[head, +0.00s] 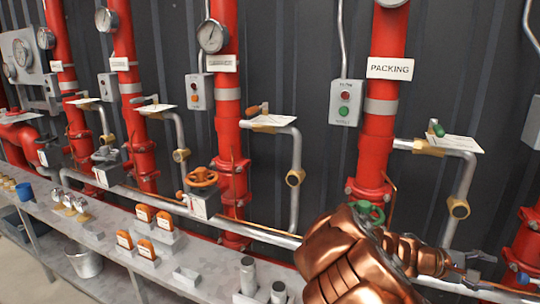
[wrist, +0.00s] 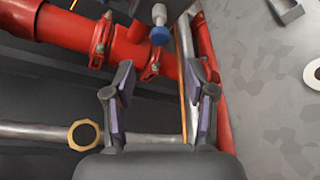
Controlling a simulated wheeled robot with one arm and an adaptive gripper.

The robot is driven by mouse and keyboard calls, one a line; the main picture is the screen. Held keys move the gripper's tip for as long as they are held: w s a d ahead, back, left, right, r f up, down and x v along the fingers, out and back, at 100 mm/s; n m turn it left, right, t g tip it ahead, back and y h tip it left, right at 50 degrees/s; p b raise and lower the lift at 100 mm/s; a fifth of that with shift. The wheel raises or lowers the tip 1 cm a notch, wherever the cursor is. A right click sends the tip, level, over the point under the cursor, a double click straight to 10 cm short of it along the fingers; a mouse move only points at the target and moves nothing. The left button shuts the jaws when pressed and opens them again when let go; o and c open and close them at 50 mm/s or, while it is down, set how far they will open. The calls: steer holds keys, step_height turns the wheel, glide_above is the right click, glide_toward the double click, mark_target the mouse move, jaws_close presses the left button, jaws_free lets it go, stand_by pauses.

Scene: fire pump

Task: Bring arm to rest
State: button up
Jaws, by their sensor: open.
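My gripper (wrist: 158,80) is open and empty in the wrist view, with its two dark fingers spread apart. Red piping (wrist: 110,38) and a small valve with a blue knob (wrist: 160,35) lie beyond the fingertips. A grey pipe shows between and behind the fingers. In the head view my copper-coloured arm reaches from the bottom centre toward the lower right. The gripper (head: 487,263) is small there, near the lower pipework at the right. I cannot tell whether it touches any pipe.
Red vertical pipes with gauges (head: 213,36) and a PACKING sign (head: 389,69) line the dark wall. A grey bench (head: 120,225) at the lower left holds orange-topped blocks (head: 145,248), cups and cylinders. A metal bucket (head: 84,262) stands below. A green-handled valve (head: 370,212) is close to my arm.

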steer(key=s+a+m+g+y, duration=0.2)
steer(key=s+a+m+y, duration=0.4)
steer(key=s+a, duration=0.6)
steer(key=s+a+f+n+t+y, duration=0.15)
steer(key=s+a+y, duration=0.4)
steer(key=a, duration=0.65)
steer(key=s+a+f+t+y, duration=0.15)
steer(key=s+a+y, duration=0.4)
steer(key=a, duration=0.75)
step_height(320, 180, up, 14)
steer(key=h+p, duration=0.1)
steer(key=p, duration=1.2)
steer(key=shift+s+d+h+p, duration=0.2)
steer(key=shift+s+h+p, duration=0.1)
steer(key=shift+p, duration=0.05)
steer(key=shift+c, duration=0.4)
steer(key=shift+c, duration=0.9)
steer(key=shift+d, duration=0.15)
